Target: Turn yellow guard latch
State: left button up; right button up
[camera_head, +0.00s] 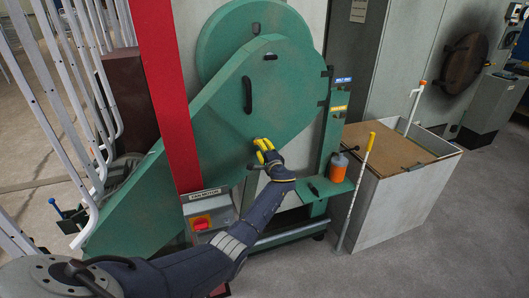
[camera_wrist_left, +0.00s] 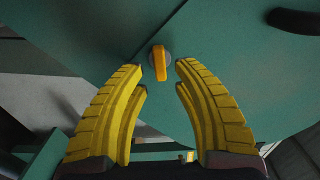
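The yellow guard latch (camera_wrist_left: 160,62) is a small orange-yellow tab on a round grey base, set on the green guard (camera_head: 285,85). In the left wrist view it stands nearly upright between and just beyond the fingertips, with a gap on both sides. My left gripper (camera_head: 264,146) has yellow fingers and reaches up to the lower part of the guard. In the left wrist view the left gripper (camera_wrist_left: 159,68) is open and empty, one finger on each side of the latch. In the head view the fingers largely cover the latch. My right gripper is in neither view.
A dark handle (camera_head: 247,95) sits on the guard above the latch. A red post (camera_head: 166,85) and a fan motor switch box (camera_head: 207,212) are to the left. An orange container (camera_head: 338,168), a yellow-topped stick (camera_head: 357,185) and a grey crate (camera_head: 395,205) stand right.

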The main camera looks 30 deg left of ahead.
pick_arm(q)
jog(key=shift+x, duration=2.05)
grip_shut()
jog(key=m, duration=1.2)
jog(key=shift+m, duration=0.4)
jog(key=m, duration=0.4)
jog(key=shift+m, duration=0.4)
jog(key=shift+o, duration=1.1)
grip_release()
